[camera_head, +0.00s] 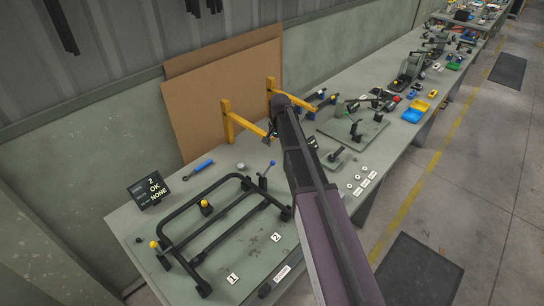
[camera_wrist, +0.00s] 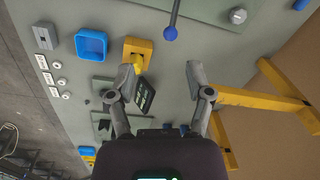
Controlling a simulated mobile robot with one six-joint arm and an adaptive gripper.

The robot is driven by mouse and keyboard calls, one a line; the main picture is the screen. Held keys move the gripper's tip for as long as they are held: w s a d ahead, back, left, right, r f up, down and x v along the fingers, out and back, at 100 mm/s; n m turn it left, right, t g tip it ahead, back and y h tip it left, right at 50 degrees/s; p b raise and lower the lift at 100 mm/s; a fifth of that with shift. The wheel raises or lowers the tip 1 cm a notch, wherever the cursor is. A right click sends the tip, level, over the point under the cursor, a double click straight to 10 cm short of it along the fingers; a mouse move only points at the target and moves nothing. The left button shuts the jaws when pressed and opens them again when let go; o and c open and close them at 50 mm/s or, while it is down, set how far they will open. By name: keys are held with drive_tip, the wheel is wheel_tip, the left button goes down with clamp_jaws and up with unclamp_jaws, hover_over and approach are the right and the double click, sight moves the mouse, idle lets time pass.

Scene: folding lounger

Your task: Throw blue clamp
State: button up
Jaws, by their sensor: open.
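The blue clamp shows as a dark lever with a blue ball knob (camera_head: 271,163), standing raised at the right end of the black tube frame on the bench. In the wrist view its blue knob (camera_wrist: 171,34) is near the top middle, with the shaft running up out of the picture. The clamp's base is out of the wrist view. My gripper (camera_wrist: 163,76) is open, with nothing between its fingers. The knob lies beyond the fingertips, roughly in line with the gap and apart from them. In the head view my arm hides most of the gripper.
The black frame (camera_head: 190,213) has yellow-knobbed clamps. A blue-handled tool (camera_head: 202,167) and a display (camera_head: 150,191) lie left. Yellow brackets (camera_head: 240,123) stand at the back, close to my arm, and fill the right of the wrist view. A blue tray (camera_wrist: 91,44) is upper left.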

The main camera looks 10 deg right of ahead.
sight(273, 163)
drive_tip(key=w, duration=0.1)
drive_tip(key=w+r, duration=0.1)
drive_tip(key=shift+w+d+m, duration=0.1)
drive_tip(key=shift+w+m, duration=0.25)
drive_tip(key=shift+m, duration=0.05)
drive_tip(key=shift+f, duration=0.15)
drive_tip(key=f+b, duration=1.3)
drive_tip(key=shift+w+a+f, duration=0.2)
drive_tip(key=shift+w+a, duration=0.05)
drive_tip(key=shift+a, duration=0.15)
idle(0.4)
idle(0.3)
clamp_jaws()
